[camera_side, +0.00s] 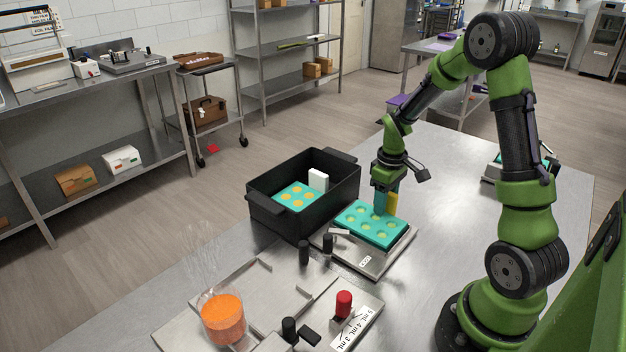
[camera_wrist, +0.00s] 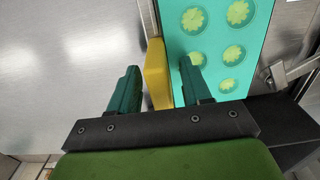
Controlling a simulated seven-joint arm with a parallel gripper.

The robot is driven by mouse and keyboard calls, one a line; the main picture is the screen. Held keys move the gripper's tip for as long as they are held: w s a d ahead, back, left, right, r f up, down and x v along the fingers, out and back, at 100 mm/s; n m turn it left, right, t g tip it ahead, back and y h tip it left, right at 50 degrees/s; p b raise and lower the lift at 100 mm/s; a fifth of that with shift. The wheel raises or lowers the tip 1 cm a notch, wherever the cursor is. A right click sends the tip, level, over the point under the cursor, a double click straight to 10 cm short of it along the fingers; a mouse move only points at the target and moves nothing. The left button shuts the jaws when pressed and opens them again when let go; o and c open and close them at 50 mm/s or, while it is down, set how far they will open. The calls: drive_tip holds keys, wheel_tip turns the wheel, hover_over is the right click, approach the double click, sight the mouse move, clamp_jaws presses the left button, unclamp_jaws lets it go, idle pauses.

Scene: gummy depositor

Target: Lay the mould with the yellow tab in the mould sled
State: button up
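The teal mould with the yellow tab (camera_side: 370,224) lies on the steel mould sled (camera_side: 386,260), and its round cavities hold a pale yellow-green fill. The mould also shows in the wrist view (camera_wrist: 225,58). Its upright yellow tab (camera_side: 392,203) is at the edge nearest my gripper (camera_side: 384,204). In the wrist view the tab (camera_wrist: 157,74) stands between the two teal fingers of my gripper (camera_wrist: 160,72), with gaps visible on both sides. My gripper is open around the tab. I cannot tell whether the mould is fully seated.
A black crate (camera_side: 283,222) behind-left of the sled holds another teal mould (camera_side: 297,196) with a white tab (camera_side: 318,180). A beaker of orange liquid (camera_side: 222,316) and a red knob (camera_side: 344,303) are at the front. The table right of the sled is clear.

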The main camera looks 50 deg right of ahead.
drive_tip(key=shift+a+f, duration=0.1)
drive_tip(key=shift+f, duration=0.15)
drive_tip(key=shift+c, duration=0.2)
drive_tip(key=c, duration=0.7)
drive_tip(key=shift+d, duration=0.2)
clamp_jaws()
drive_tip(key=shift+s+r, duration=0.1)
drive_tip(key=shift+a+r, duration=0.1)
drive_tip(key=shift+r, duration=1.15)
drive_tip(key=shift+r, duration=2.5)
